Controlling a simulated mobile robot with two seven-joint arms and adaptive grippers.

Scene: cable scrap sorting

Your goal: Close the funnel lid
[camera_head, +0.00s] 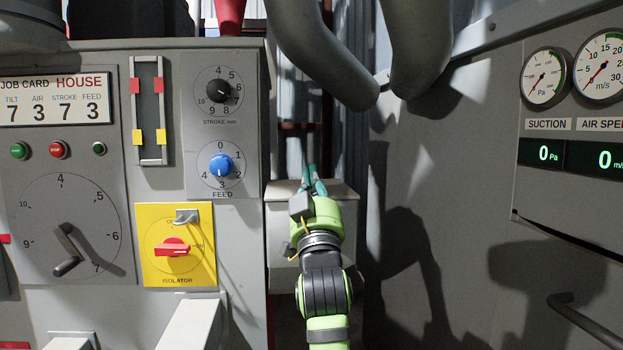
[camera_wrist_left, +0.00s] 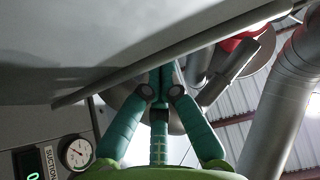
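My left gripper (camera_head: 310,168) is upright in front of a grey box (camera_head: 283,232) with a pale flat top, in the gap right of the control cabinet. The flat top may be the funnel lid; I cannot tell for sure. In the left wrist view, the green fingers of my left gripper (camera_wrist_left: 162,70) converge at their tips, with nothing clear held between them. A wide grey panel (camera_wrist_left: 150,35) slants close over the fingertips there. Whether they touch it is unclear. My right gripper is in neither view.
The control cabinet (camera_head: 120,185) with knobs, a crank and a yellow isolator (camera_head: 178,244) stands on the left. A grey wall panel with gauges (camera_head: 545,78) is on the right. Thick grey pipes (camera_head: 322,55) hang above. A red cone (camera_head: 230,15) sits on the cabinet top.

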